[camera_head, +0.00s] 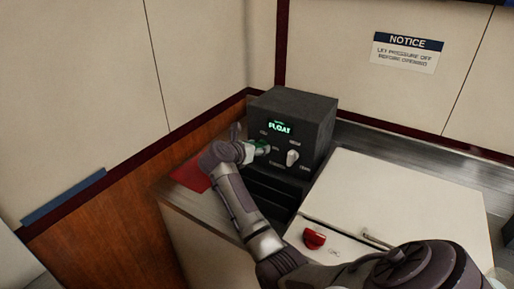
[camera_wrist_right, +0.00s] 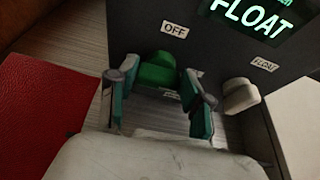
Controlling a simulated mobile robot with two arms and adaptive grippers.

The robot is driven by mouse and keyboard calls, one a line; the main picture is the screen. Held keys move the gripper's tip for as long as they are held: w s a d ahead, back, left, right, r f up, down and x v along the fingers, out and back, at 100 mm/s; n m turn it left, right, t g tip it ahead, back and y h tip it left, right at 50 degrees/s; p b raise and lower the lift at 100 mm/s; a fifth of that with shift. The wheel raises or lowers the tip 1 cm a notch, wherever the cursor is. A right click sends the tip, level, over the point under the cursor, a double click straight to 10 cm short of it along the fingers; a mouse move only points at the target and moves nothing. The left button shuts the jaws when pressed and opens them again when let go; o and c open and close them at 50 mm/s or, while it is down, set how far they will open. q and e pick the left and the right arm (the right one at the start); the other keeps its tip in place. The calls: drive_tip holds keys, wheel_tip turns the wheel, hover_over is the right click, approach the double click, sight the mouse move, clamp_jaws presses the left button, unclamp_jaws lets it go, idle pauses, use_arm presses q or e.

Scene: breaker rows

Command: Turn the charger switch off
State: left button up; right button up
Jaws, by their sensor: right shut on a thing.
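The charger is a dark box (camera_head: 302,110) on the counter with a lit green display reading FLOAT (camera_head: 280,127); the display also shows in the right wrist view (camera_wrist_right: 252,18). A green switch knob (camera_wrist_right: 155,72) sits on its front, below an OFF label (camera_wrist_right: 174,28). A second label below the knob is partly hidden. My right gripper (camera_head: 256,148) is at the charger's front, with its fingers on both sides of the green knob and shut on it. My left gripper is not in view.
A red mat (camera_head: 190,173) lies left of the charger. A white lidded box (camera_head: 400,200) with a red knob (camera_head: 314,238) is at the right, under my arm. Walls close in behind; a notice (camera_head: 407,52) hangs on one.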

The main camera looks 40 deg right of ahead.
drive_tip(key=shift+f, duration=0.1)
drive_tip(key=shift+w+a+n+g+h+b, duration=0.1)
drive_tip(key=shift+w+n+g+h+b, duration=0.1)
drive_tip(key=shift+n+g+b, duration=0.3)
drive_tip(key=shift+w+n+g+h+b, duration=0.1)
drive_tip(key=shift+n+g+h, duration=0.1)
drive_tip(key=shift+n, duration=0.5)
drive_tip(key=shift+f+n+g+h+b, duration=0.1)
drive_tip(key=shift+n+g+h+b, duration=0.2)
drive_tip(key=shift+n+g+b, duration=0.5)
drive_tip(key=shift+n, duration=0.3)
drive_tip(key=o, duration=1.2)
drive_tip(key=shift+c, duration=0.2)
drive_tip(key=v, duration=0.7)
drive_tip(key=shift+a, duration=0.3)
